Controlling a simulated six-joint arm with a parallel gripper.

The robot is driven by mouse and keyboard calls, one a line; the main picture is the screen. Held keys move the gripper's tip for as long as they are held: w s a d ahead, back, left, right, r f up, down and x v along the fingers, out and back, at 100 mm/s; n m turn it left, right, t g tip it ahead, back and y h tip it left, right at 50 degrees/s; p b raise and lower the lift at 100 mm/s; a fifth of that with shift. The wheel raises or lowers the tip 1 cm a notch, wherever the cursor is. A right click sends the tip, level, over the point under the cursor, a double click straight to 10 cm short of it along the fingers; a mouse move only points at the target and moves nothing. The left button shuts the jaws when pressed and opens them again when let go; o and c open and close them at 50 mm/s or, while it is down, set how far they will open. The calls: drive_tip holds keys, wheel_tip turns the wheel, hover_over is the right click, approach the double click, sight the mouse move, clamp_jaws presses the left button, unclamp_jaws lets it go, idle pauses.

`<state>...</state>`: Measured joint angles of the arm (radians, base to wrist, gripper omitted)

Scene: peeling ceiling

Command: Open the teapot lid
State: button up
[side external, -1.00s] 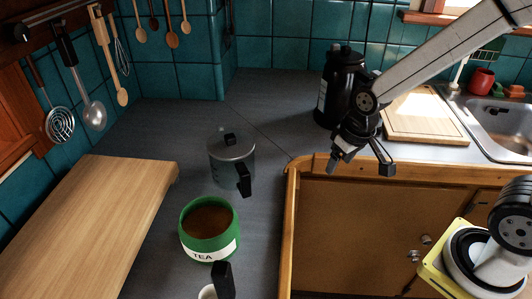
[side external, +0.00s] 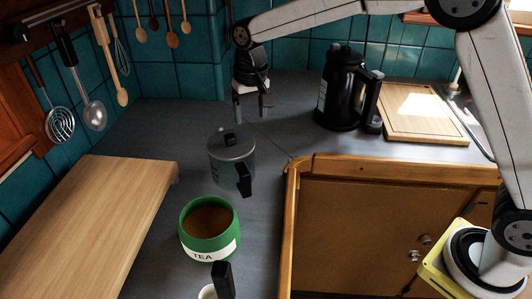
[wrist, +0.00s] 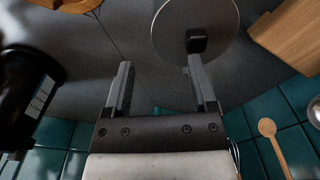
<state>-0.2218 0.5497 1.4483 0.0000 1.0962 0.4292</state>
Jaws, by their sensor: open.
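The grey metal teapot (side external: 232,158) stands upright on the dark counter in the side external view. Its lid, with a black knob (side external: 230,139), sits on top, and its black handle (side external: 244,180) points toward the camera. In the wrist view the round grey lid (wrist: 218,28) is at the top, with the dark knob (wrist: 196,41) just beyond the right fingertip. My gripper (side external: 253,119) is open and empty. It hangs fingers down behind and above the teapot, apart from it. It also shows in the wrist view (wrist: 159,65) with its fingers spread.
A green TEA pot (side external: 210,230) with brown contents stands in front of the teapot. A black kettle (side external: 342,90) stands to the right, beside a cutting board (side external: 422,115). A wooden board (side external: 90,215) is at left. Tiled wall is close behind my gripper.

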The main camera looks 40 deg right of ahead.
sight(230, 136)
drive_tip(key=shift+m+g, duration=0.3)
drive_tip(key=shift+w+a+r, duration=0.3)
drive_tip(key=shift+w+a, duration=0.2)
drive_tip(key=shift+a, duration=0.2)
drive_tip(key=shift+w+a+r, duration=0.35)
drive_tip(key=shift+w+a, duration=0.2)
drive_tip(key=shift+a, duration=0.1)
drive_tip(key=shift+w+a+r, duration=0.3)
drive_tip(key=shift+w+a, duration=0.2)
drive_tip(key=shift+a, duration=0.2)
drive_tip(key=shift+f, duration=0.1)
drive_tip(key=shift+f, duration=3.8)
clamp_jaws()
